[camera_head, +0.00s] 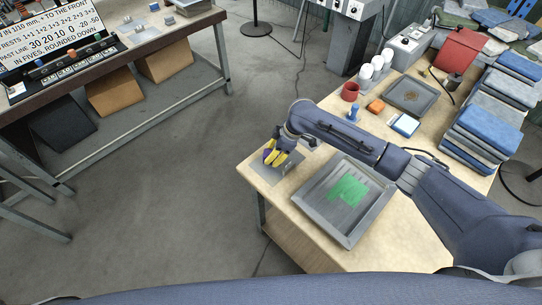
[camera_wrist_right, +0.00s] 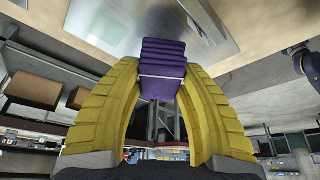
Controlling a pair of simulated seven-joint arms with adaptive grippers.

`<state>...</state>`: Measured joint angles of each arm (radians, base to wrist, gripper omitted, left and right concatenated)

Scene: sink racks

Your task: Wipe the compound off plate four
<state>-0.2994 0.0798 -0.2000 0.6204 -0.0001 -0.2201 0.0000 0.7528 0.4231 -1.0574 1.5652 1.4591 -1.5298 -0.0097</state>
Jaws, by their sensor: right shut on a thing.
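My right gripper (camera_head: 275,158) has yellow fingers and is over the near left corner of the wooden table. It is shut on a ribbed purple block (camera_wrist_right: 163,68), held between the fingertips in the wrist view. A flat grey metal plate (camera_head: 288,178) lies beneath it; whether the block touches the plate I cannot tell. A grey metal tray (camera_head: 320,213) to its right has a green patch (camera_head: 347,190) on its floor. My right forearm passes behind this tray. I can read no number on any plate. My left gripper is not in view.
Behind my arm are a red cup (camera_head: 350,91), a blue peg-like object (camera_head: 354,113), an orange block (camera_head: 376,106), a blue-and-white block (camera_head: 405,125) and a dark tray (camera_head: 410,95). Stacked cloths (camera_head: 487,120) line the right side.

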